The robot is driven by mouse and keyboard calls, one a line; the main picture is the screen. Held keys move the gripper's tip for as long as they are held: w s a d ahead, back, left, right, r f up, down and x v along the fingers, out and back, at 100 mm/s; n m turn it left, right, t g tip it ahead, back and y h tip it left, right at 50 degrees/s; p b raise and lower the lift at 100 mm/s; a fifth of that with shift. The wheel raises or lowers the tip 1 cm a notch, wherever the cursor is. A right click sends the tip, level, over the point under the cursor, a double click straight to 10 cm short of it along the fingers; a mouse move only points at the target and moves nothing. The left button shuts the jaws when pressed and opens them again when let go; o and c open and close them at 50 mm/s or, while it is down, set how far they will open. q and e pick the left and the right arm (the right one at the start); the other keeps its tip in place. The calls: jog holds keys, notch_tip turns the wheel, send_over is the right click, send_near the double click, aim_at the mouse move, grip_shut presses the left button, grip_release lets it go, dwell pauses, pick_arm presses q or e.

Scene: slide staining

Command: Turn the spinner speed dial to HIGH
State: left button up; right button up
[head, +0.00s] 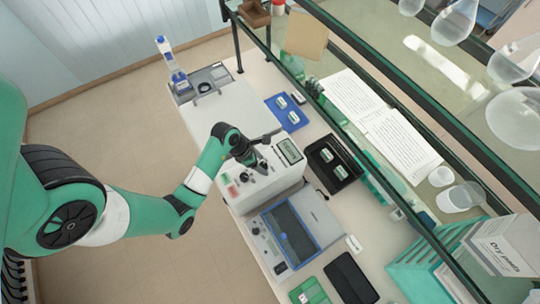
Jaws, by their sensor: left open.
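A white bench instrument (272,186) with a grey display and a small red button on its front stands on the bench near the picture's middle. Beside it, nearer the bottom, is a second instrument (322,212) with a blue-framed dark window and small controls on its left side. I cannot tell for sure which one is the spinner, and no speed dial or HIGH mark is readable. My left gripper (262,148) is over the top left part of the white instrument and covers some of it. It is open; whether it touches anything is unclear. My right gripper is out of view.
A blue tray (279,124) and a black tray (318,165) with small pale items lie behind the white instrument. A blue-and-white device (172,66) stands at the bench's far end. A glass shelf with a dark green rail (345,124) overhangs the right side.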

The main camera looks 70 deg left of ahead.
pick_arm(q)
jog(key=shift+w+f, duration=0.1)
jog(key=shift+f, duration=0.2)
jog(key=shift+c, duration=0.3)
grip_shut()
